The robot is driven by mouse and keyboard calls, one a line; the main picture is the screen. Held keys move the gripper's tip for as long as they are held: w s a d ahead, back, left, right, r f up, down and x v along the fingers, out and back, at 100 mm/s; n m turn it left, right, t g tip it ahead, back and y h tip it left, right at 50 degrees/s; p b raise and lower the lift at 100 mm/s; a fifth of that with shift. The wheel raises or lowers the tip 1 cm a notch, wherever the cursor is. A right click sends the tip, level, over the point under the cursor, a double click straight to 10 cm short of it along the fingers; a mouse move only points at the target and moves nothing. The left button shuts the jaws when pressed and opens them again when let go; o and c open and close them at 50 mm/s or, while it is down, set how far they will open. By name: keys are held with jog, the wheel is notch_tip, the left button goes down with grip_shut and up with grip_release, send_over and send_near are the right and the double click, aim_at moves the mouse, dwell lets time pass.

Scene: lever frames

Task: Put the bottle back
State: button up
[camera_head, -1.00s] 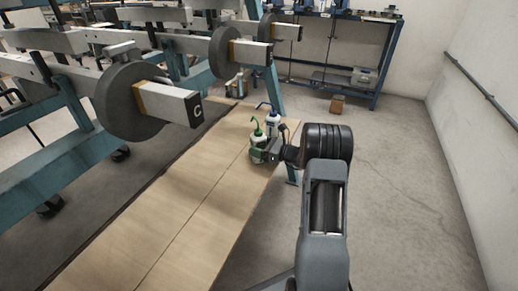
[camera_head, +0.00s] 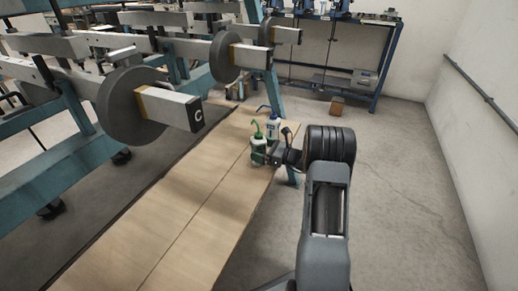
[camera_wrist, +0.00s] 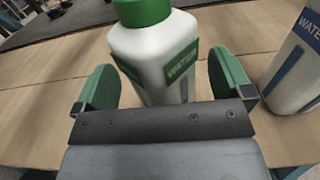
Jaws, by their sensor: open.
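A white bottle with a green cap and green label (camera_wrist: 160,55) stands upright on the wooden table between the fingers of my gripper (camera_wrist: 165,90) in the wrist view. The fingers are open, with gaps visible at both sides of the bottle. In the head view, the green-capped bottle (camera_head: 258,143) is near the table's far right end, with my gripper (camera_head: 265,156) at it. A second white bottle with a blue label (camera_wrist: 297,65) stands to the right in the wrist view. It also shows behind the green one in the head view (camera_head: 273,128).
The wooden table (camera_head: 185,215) has a long bare top toward the near left. A lever frame with grey discs and a block marked C (camera_head: 178,108) overhangs on the left. A blue shelf (camera_head: 340,50) and cardboard box (camera_head: 337,105) are far back.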

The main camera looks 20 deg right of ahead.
jog(key=p+v, duration=0.3)
jog(key=v, duration=0.7)
jog(key=s+a+r+n+g+h, duration=0.1)
jog(key=s+a+r+n+g, duration=0.1)
jog(key=s+a+n+g, duration=0.3)
jog(key=s+a+r+n+g, duration=0.1)
jog(key=a+r+n+g, duration=0.15)
jog(key=a, duration=0.35)
jog(key=s+a+r+n+g+h, duration=0.1)
jog(key=s+a+n+g, duration=0.25)
jog(key=a+n, duration=0.2)
jog(key=s+a+r+n+h, duration=0.3)
jog(key=s+n+h, duration=0.7)
jog(key=s+n, duration=0.2)
jog(key=shift+r+n+t, duration=0.25)
jog(key=shift+n+t, duration=0.05)
jog(key=shift+n, duration=0.9)
jog(key=shift+a, duration=0.15)
